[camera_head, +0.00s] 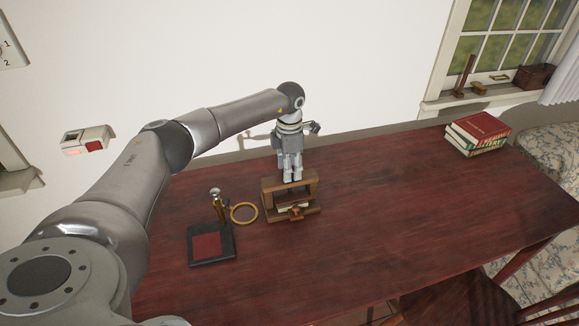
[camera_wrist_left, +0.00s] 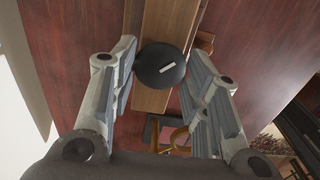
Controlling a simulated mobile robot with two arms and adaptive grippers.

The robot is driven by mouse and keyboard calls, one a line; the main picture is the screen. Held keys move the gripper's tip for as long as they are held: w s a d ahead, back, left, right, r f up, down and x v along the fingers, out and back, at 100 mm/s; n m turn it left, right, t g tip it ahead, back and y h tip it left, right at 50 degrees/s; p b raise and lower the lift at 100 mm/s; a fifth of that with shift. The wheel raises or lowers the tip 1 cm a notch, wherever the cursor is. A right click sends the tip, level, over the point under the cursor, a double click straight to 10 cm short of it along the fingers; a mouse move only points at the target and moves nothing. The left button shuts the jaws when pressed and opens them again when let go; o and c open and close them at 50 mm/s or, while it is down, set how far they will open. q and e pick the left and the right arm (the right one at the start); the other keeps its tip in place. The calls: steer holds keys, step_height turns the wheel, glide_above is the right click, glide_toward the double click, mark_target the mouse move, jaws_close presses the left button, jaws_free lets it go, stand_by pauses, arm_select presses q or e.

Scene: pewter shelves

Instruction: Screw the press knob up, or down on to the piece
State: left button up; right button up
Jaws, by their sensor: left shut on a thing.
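A small wooden press (camera_head: 268,203) stands on the dark red table, a frame with posts and a top beam. A pale piece (camera_head: 284,207) lies low inside the frame, partly hidden. My left gripper (camera_head: 292,180) points down over the top beam. In the left wrist view the press knob (camera_wrist_left: 160,66) is a dark round cap with a pale mark on top. It sits between the two fingers, which are shut on it. In the head view the fingers hide the knob. The screw and its gap to the piece cannot be made out. My right gripper is in neither view.
Left of the press stand a black base (camera_head: 228,240) with a red pad, a small brass post (camera_head: 220,210) and a brass ring (camera_head: 244,213). Books (camera_head: 478,132) lie at the far right. A chair (camera_head: 455,300) is at the front right. The table's middle right is clear.

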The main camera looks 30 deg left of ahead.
arm_select(q)
steer(key=n, duration=0.3)
steer(key=shift+r+n, duration=0.1)
steer(key=shift+n, duration=0.3)
steer(key=n+p, duration=0.1)
steer(key=n, duration=0.2)
steer(key=shift+w+n, duration=0.1)
steer(key=shift+n, duration=0.2)
steer(key=n+p, duration=0.1)
steer(key=n, duration=0.5)
steer(key=shift+r, duration=0.1)
steer(key=n+p, duration=0.2)
steer(key=n, duration=0.4)
steer(key=shift+n+p, duration=0.3)
steer(key=shift+p, duration=0.1)
steer(key=n+p, duration=0.2)
steer(key=n, duration=0.2)
steer(key=shift+n+p, duration=0.55)
steer(key=shift+n, duration=1.05)
steer(key=o, duration=1)
